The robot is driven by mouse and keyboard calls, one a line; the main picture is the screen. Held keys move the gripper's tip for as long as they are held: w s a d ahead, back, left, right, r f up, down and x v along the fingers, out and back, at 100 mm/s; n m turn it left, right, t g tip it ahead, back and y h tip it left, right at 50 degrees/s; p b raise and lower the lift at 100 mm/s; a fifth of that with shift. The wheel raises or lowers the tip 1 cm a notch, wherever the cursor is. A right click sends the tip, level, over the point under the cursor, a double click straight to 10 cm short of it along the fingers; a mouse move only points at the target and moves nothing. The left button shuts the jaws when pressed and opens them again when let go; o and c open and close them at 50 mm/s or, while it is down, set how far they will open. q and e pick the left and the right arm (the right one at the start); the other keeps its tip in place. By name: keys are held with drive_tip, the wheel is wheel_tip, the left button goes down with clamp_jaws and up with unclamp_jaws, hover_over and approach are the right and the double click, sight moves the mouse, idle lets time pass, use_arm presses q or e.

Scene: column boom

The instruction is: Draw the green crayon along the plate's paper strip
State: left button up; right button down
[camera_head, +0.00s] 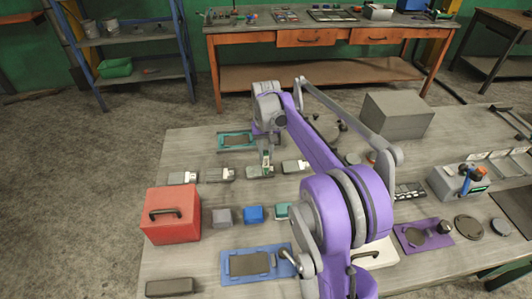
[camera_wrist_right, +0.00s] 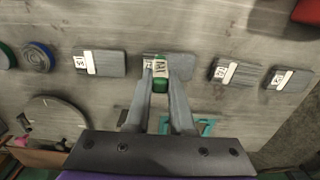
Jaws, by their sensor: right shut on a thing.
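My right gripper (camera_head: 266,158) is over the row of small grey plates on the bench. In the right wrist view its two fingers (camera_wrist_right: 160,88) are closed on the green crayon (camera_wrist_right: 160,86). A grey plate (camera_wrist_right: 183,64) with a white paper strip (camera_wrist_right: 161,64) with dark marks lies right at the crayon's end. I cannot tell whether the crayon touches the strip. The fingers and crayon hide part of this plate. Similar plates with strips lie on both sides, such as one plate (camera_wrist_right: 110,64) and another (camera_wrist_right: 243,76). My left gripper is not in view.
A teal-framed tray (camera_head: 222,142) lies behind the row. A large grey box (camera_head: 410,113) stands at the back right.

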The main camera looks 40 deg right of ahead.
drive_tip(key=shift+f+b, duration=0.55)
drive_tip(key=shift+f, duration=0.5)
idle(0.4)
